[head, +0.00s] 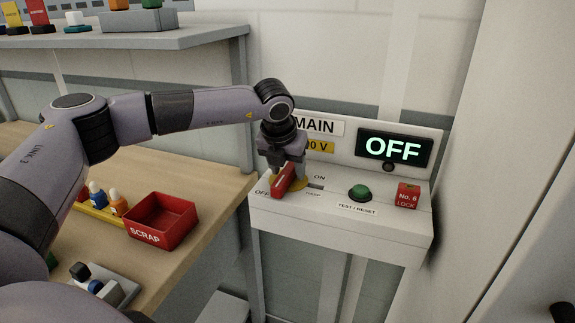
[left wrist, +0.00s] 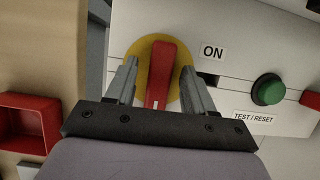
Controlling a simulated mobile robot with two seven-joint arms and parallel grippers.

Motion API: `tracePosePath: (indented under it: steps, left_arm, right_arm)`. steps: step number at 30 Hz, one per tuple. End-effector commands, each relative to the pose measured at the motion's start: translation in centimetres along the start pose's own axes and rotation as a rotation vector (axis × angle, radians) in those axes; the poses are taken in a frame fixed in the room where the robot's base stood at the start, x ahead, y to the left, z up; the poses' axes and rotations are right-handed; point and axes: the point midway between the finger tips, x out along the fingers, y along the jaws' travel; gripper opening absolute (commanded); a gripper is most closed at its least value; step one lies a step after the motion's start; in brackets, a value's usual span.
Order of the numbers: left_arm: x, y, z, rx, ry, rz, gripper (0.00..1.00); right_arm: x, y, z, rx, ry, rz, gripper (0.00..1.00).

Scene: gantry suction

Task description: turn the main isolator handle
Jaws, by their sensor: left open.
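The main isolator handle (head: 283,181) is a red bar on a yellow disc, on the sloped top of a white panel (head: 340,220). The panel's display (head: 394,148) reads OFF. In the head view the handle slants, with its near end toward the OFF label. My left gripper (head: 285,172) is over the handle. In the left wrist view the handle (left wrist: 160,75) stands between the two fingers of the left gripper (left wrist: 159,80). The fingers are open, with a gap on each side of the bar. The handle's lower end is hidden behind the gripper body. My right gripper is not in view.
A green TEST/RESET button (head: 361,193) and a red No. 8 lock block (head: 408,195) are right of the handle. A red SCRAP bin (head: 161,218) and several small items stand on the wooden bench to the left. A shelf (head: 120,40) runs above it.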

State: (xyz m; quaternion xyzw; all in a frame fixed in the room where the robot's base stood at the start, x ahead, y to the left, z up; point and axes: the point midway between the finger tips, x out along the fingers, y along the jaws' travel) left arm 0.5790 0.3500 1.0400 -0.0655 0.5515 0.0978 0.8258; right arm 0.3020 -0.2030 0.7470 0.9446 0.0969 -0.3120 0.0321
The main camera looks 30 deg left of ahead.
Motion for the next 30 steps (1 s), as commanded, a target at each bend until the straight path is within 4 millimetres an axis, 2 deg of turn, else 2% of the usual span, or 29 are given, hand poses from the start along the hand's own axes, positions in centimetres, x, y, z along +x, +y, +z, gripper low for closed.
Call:
tracePosePath:
  steps: [4,9,20,30]
  left_arm:
    - [0.0,0.0,0.0,0.0,0.0,0.0,0.53]
    - [0.0,0.0,0.0,0.0,0.001,0.0,0.0]
    - [0.2,-0.1,-0.1,-0.029,0.002,0.012,0.0]
    - [0.5,-0.1,0.1,-0.217,0.003,0.089,0.0]
  right_arm:
    - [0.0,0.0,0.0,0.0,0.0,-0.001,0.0]
    - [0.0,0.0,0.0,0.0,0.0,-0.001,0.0]
    - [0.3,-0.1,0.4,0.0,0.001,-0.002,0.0]
    - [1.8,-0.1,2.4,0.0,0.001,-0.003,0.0]
